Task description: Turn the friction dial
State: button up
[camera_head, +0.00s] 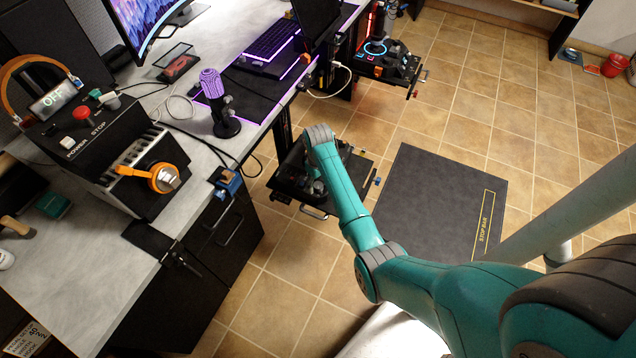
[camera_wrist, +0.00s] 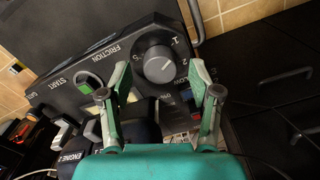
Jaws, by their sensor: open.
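The friction dial (camera_wrist: 158,64) is a round dark knob with a grey face, on a black panel (camera_wrist: 95,62) beside the word FRICTION and a printed number scale. My gripper (camera_wrist: 160,78) is open in the wrist view, with one green finger on each side of the dial's lower part. A gap shows between the dial and the right finger; whether the left finger touches it I cannot tell. In the head view my arm reaches over the black control unit (camera_head: 285,180) beside the desk, and the dial is hard to make out there.
A green-ringed START knob (camera_wrist: 89,82) and dark levers (camera_wrist: 139,122) sit close to my left finger. A black cabinet with handles (camera_wrist: 285,90) stands at the right. In the head view, a desk (camera_head: 120,258) lies left, a second control unit (camera_head: 390,65) behind, and open tiled floor right.

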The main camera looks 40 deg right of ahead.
jog(key=shift+f, duration=0.45)
jog(key=c, duration=1.1)
jog(key=shift+c, duration=0.2)
jog(key=shift+m, duration=0.4)
jog(key=m, duration=0.4)
jog(key=shift+m, duration=0.4)
jog(key=m, duration=0.6)
